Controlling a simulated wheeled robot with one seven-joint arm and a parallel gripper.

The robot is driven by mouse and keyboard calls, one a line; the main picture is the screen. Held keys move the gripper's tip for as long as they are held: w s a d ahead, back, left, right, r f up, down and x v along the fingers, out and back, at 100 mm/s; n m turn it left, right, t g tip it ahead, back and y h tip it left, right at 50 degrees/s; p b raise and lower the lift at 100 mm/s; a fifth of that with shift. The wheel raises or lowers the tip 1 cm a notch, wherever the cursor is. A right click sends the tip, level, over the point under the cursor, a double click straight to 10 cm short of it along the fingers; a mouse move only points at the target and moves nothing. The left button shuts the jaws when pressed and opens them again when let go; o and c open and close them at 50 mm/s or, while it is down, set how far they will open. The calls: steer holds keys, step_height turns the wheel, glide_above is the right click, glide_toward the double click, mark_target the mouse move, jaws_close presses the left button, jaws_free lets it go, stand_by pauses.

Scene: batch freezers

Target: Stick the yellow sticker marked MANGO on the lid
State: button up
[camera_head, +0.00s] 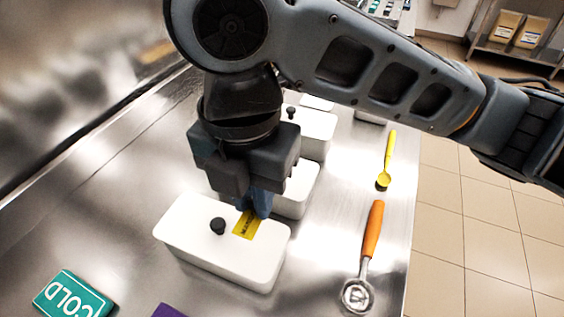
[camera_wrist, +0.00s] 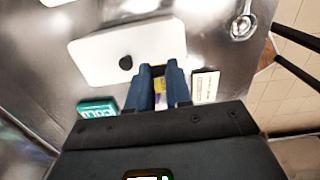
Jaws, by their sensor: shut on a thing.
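The yellow sticker (camera_head: 246,226) has dark lettering, too small to read surely. It is at the lower tips of my gripper (camera_head: 256,207), over the right part of the white lid (camera_head: 186,221) of the nearest tub. It looks flat against the lid, but I cannot tell whether it touches or is stuck. The lid has a black knob (camera_head: 217,226) to the sticker's left. In the wrist view my gripper's blue fingers (camera_wrist: 165,67) are close together at the edge of the white lid (camera_wrist: 100,52), with a bit of yellow between the tips.
More white lidded tubs (camera_head: 314,130) stand behind in a row. A teal COLD block (camera_head: 73,295) and a purple item (camera_head: 168,311) lie in front. An orange-handled scoop (camera_head: 372,230) and a yellow spoon (camera_head: 387,160) lie to the right, near the steel counter's edge.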

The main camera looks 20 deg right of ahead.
mark_target(260, 234)
steer(key=shift+w+f, duration=0.1)
steer(key=shift+w+d+f, duration=0.1)
steer(key=shift+d+f, duration=0.05)
steer(key=shift+f, duration=0.05)
steer(key=shift+f+b, duration=2.8)
steer(key=shift+f, duration=0.15)
steer(key=shift+f, duration=0.3)
steer(key=o, duration=1.4)
steer(key=shift+o, duration=0.2)
steer(key=shift+r, duration=0.15)
